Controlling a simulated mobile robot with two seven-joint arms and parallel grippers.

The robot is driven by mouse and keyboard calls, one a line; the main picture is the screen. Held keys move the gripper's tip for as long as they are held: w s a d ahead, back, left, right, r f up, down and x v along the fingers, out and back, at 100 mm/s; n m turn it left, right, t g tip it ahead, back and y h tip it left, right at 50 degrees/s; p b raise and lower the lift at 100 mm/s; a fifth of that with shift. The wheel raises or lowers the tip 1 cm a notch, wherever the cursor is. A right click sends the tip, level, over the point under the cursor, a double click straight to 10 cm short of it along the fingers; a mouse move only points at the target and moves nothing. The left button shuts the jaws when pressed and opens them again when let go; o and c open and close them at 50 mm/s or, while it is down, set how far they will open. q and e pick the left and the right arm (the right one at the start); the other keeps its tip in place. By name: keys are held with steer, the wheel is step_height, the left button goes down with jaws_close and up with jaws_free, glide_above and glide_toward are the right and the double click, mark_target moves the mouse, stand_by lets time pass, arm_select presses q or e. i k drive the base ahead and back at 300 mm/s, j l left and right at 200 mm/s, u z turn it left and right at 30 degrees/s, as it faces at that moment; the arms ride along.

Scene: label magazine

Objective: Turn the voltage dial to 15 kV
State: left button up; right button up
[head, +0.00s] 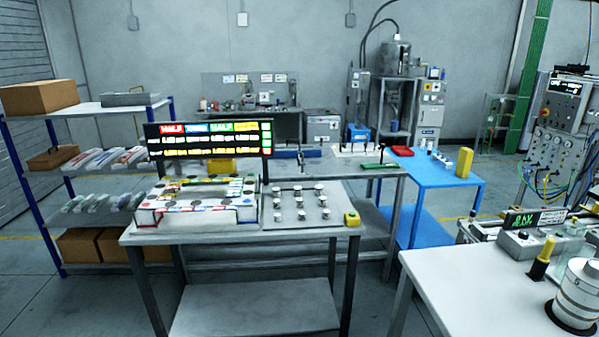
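A dark display (524,221) with green characters, which look like a kV reading but are too small to read surely, stands on the right. A grey control box (530,243) sits in front of it, at the far edge of a white-topped table. A small dark round knob (522,236) shows on top of the box. It may be the voltage dial, but its markings and pointer are too small to read. Neither of my grippers is in view.
A yellow and black handled object (540,262) and a banded metal cylinder (579,295) stand on the white-topped table (465,280), whose left part is bare. A grey workbench (240,229) stands to the left, with open floor between it and the white-topped table.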

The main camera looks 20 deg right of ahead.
mark_target(523, 235)
steer(key=i+j+z, duration=0.1)
steer(key=i+z, duration=0.15)
steer(key=z, duration=0.15)
steer(key=i+j+z, duration=0.2)
steer(key=z, duration=0.25)
steer(key=i+j+z, duration=0.25)
steer(key=z, duration=0.15)
